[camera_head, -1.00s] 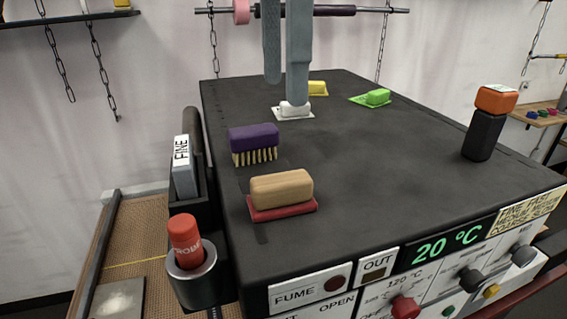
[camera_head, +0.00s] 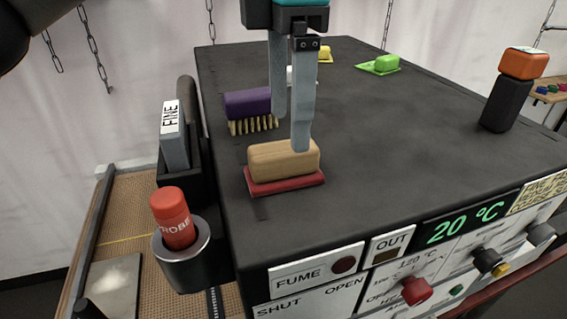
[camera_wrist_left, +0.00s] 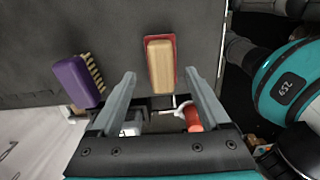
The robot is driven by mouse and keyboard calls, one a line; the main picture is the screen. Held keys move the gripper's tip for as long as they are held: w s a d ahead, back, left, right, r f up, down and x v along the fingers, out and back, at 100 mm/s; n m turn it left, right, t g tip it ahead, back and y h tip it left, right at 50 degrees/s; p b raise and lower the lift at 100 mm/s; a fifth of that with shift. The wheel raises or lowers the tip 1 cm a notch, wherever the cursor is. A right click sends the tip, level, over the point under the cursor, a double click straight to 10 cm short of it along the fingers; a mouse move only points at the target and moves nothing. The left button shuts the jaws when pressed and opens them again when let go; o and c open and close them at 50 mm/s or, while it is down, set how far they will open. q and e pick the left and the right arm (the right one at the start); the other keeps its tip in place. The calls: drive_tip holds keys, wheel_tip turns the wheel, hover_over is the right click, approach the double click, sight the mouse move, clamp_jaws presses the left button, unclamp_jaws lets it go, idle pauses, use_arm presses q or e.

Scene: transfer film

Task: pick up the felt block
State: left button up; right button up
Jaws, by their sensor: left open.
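The felt block (camera_head: 284,160), a tan wooden block on a red felt base (camera_head: 285,184), sits on the dark top of the machine near its front left. My left gripper (camera_head: 289,134) is open and points down over the block's far side. One fingertip overlaps the block's right end in the head view; I cannot tell whether it touches. In the left wrist view the block (camera_wrist_left: 160,65) shows between and beyond the two open fingertips (camera_wrist_left: 159,73), with nothing held. My right gripper is not in view.
A purple brush (camera_head: 247,104) stands just behind the block. An orange-capped dark post (camera_head: 508,103) stands right. A red probe (camera_head: 172,217) sits in a holder left.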

sight(283, 147)
use_arm(q)
drive_tip(key=f, duration=0.4)
drive_tip(key=shift+s+a+f, duration=0.15)
drive_tip(key=shift+a+f, duration=0.1)
drive_tip(key=shift+f, duration=0.15)
drive_tip(key=shift+c, duration=0.2)
clamp_jaws()
